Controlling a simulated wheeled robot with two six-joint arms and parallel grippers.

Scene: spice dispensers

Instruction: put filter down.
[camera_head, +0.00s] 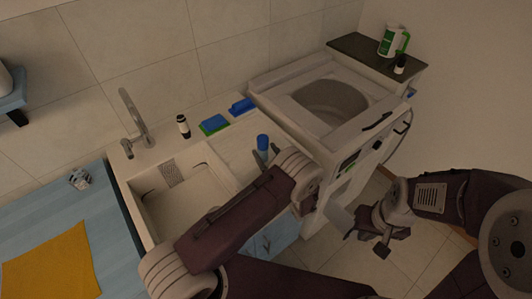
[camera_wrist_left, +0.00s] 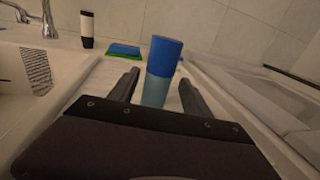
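A cylinder with a dark blue top and a pale blue lower part (camera_head: 262,142) stands upright on the white counter beside the sink; it may be the filter. In the left wrist view the cylinder (camera_wrist_left: 164,68) stands between the fingertips of my left gripper (camera_wrist_left: 160,88). Those fingers are spread, with a gap visible on the left side; the cylinder's base is hidden behind the gripper body. In the head view my left gripper (camera_head: 264,157) is at the cylinder. My right gripper (camera_head: 366,224) hangs low at the right, over the floor; its fingers are unclear.
A white machine with an open top basin (camera_head: 330,98) stands right of the counter. A sink (camera_head: 185,200) with a tap (camera_head: 134,118) is on the left. Behind are a black-and-white bottle (camera_head: 183,126), a green-and-blue sponge (camera_head: 214,125) and a blue item (camera_head: 242,106).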

